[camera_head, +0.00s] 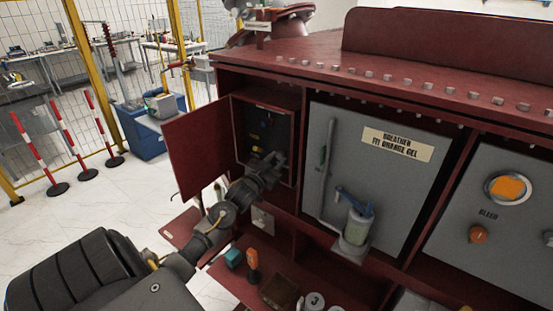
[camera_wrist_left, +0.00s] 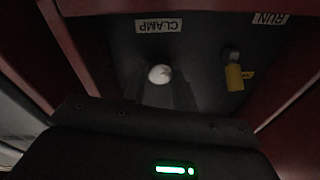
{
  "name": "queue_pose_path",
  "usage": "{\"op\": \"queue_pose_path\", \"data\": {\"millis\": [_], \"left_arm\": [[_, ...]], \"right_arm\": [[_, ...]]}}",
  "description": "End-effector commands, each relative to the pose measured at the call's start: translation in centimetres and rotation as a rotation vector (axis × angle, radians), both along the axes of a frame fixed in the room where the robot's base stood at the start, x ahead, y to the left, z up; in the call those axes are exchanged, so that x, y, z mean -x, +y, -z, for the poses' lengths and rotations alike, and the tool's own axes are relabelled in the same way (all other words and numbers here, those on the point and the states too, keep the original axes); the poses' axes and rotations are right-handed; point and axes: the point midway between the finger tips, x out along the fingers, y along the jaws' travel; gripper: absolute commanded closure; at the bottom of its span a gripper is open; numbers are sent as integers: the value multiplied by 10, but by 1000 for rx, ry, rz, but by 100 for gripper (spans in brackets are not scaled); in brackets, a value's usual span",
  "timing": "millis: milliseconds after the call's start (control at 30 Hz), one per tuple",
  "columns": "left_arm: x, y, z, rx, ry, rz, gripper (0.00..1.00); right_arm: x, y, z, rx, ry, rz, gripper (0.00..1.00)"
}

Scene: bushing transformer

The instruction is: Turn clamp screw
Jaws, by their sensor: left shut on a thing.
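The clamp screw (camera_wrist_left: 160,73) shows as a pale round head below the CLAMP label (camera_wrist_left: 159,26) in the left wrist view. It sits on the dark back panel of a small open cabinet (camera_head: 267,102), seen in the head view. My left gripper (camera_head: 274,162) reaches into the lower part of this cabinet. In the left wrist view its fingers (camera_wrist_left: 163,92) are shut on the screw head. The screw is hidden behind the gripper in the head view. My right gripper is in neither view.
The red cabinet door (camera_head: 198,147) stands open to the left of my arm. A yellow tag-like part (camera_wrist_left: 234,77) hangs below the RUN label (camera_wrist_left: 270,18). A grey breather panel (camera_head: 375,165) is to the right. A shelf with small items (camera_head: 280,292) lies below.

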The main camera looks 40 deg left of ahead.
Motion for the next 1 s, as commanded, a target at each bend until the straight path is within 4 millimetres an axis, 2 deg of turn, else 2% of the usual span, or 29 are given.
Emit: {"op": "queue_pose_path", "data": {"millis": [600,633,767,800,1000], "left_arm": [[0,1,0,41,-6,-1,95],[0,1,0,41,-6,-1,71],[0,0,0,40,-5,-1,54],[0,0,0,40,-5,0,50],[0,0,0,40,-4,-1,50]], "right_arm": [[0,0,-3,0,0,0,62],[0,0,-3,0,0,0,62],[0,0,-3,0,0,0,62],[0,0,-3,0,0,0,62],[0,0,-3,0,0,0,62]]}}
